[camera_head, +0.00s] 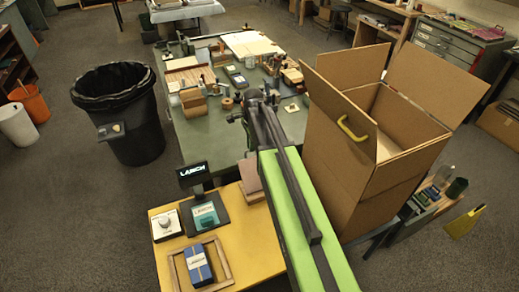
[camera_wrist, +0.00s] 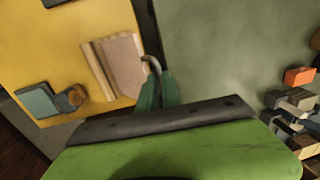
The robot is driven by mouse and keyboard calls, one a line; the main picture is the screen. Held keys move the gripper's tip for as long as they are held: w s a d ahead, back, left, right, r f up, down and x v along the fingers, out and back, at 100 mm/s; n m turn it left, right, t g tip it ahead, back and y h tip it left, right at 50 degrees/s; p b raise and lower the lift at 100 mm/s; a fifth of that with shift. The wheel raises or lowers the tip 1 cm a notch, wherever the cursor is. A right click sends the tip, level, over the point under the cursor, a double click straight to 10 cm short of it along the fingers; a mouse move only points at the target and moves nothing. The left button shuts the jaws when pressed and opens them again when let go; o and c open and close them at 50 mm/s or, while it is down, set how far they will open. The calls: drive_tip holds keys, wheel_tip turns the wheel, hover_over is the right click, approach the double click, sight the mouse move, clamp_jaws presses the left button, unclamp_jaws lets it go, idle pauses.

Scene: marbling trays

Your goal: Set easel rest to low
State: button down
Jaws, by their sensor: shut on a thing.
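The small easel shows in the wrist view as a wooden frame (camera_wrist: 97,72) with a pinkish board (camera_wrist: 124,62) on the yellow table. In the head view its pinkish board (camera_head: 249,172) stands at the yellow table's far right corner, beside my arm. My gripper (camera_wrist: 157,82) has its green fingers close together at the edge of the easel. They are shut on a grey curved rod (camera_wrist: 151,64), which looks like the easel's rest. The rod's lower end is hidden between the fingers. The fingertips are not clear in the head view.
The yellow table (camera_head: 257,254) also holds a labelled box in a wooden frame (camera_head: 198,264), a dial (camera_head: 166,224) and a small display (camera_head: 193,175). A crowded green table (camera_head: 213,142) adjoins behind. A tall open carton (camera_head: 352,170) stands close right of my arm; a black bin (camera_head: 130,125) stands left.

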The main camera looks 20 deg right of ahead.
drive_tip(key=shift+w, duration=0.45)
drive_tip(key=c, duration=1.5)
unclamp_jaws()
drive_tip(key=shift+w+f, duration=0.2)
drive_tip(key=shift+s, duration=0.1)
drive_tip(key=r+p, duration=0.5)
drive_tip(key=s+r+p, duration=0.1)
drive_tip(key=r+p, duration=0.5)
drive_tip(key=s+r+p, duration=0.1)
drive_tip(key=r+p, duration=0.5)
drive_tip(key=shift+r, duration=0.25)
drive_tip(key=shift+f, duration=0.1)
